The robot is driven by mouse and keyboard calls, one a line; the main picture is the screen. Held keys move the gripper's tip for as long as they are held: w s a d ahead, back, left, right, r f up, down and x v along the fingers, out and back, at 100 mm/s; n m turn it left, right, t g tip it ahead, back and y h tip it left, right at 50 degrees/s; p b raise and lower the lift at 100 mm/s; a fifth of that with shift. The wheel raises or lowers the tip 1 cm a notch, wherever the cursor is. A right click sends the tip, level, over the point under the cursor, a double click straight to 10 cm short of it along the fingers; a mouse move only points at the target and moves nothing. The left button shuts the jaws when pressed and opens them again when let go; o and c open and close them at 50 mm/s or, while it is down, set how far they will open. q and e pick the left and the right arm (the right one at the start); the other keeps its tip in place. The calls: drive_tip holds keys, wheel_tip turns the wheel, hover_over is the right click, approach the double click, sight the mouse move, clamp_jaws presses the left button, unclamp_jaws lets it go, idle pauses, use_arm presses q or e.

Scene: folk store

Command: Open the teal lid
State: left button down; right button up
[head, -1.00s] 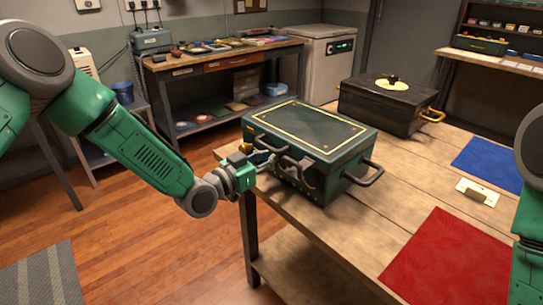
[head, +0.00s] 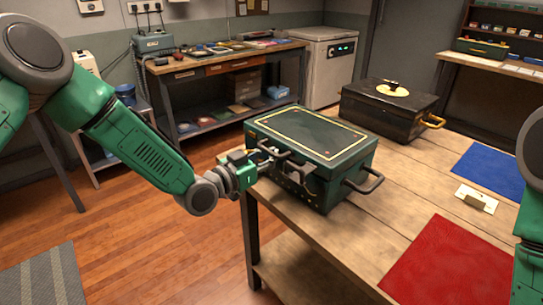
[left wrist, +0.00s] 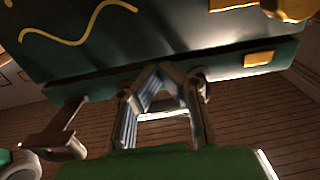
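A dark teal box (head: 345,186) with a teal lid (head: 312,132) stands on the wooden table (head: 400,165). Yellow lines trim the lid's top, which looks shut. Dark handles stick out at its front and right end. My left gripper (head: 268,160) is at the box's front left, close beneath the lid. In the left wrist view, the fingers of my left gripper (left wrist: 160,72) lean together at the tips, just below the lid's edge (left wrist: 140,76). I cannot tell whether they pinch anything. My right gripper is out of view; only my right arm shows at the right edge.
A black chest (head: 385,106) with a brass handle stands behind the box. A blue mat (head: 492,168), a small pale plate (head: 476,199) and a red mat (head: 450,262) lie to the right. Open floor lies left of the table.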

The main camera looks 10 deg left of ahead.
use_arm(q)
drive_tip(key=shift+r+p, duration=0.9)
drive_tip(key=shift+r, duration=0.45)
drive_tip(key=shift+w+d+r+p, duration=0.1)
drive_tip(key=shift+w+r+p, duration=0.1)
drive_tip(key=shift+r+p, duration=0.8)
drive_tip(key=shift+r, duration=0.35)
drive_tip(key=shift+w+d+r+p, duration=0.15)
drive_tip(key=shift+r+p, duration=0.1)
drive_tip(key=shift+r, duration=0.35)
drive_tip(key=shift+w+d+r+p, duration=0.1)
drive_tip(key=shift+r+p, duration=0.15)
drive_tip(key=shift+r, duration=0.45)
